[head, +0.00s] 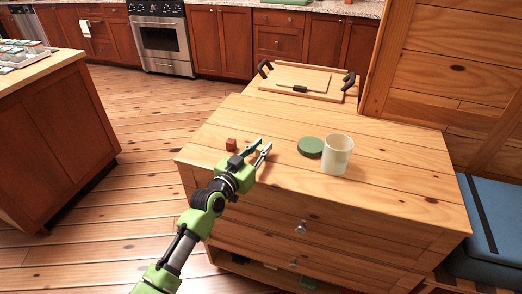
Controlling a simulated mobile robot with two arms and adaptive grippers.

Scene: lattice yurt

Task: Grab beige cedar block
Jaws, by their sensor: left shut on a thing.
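My left gripper (263,145) is low over the near left part of the wooden chest top (220,125). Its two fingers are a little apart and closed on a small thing. That thing is hard to make out against the pale wood, and I take it to be the beige cedar block. A small reddish-brown block (231,145) stands on the top just left of the gripper, apart from the fingertips. My right gripper is not in view.
A green round lid (311,147) and a pale cup (337,155) stand right of the gripper. A wooden tray with dark handles (317,93) lies at the back. The chest's front edge is near my arm. A blue bench (500,220) is at the right.

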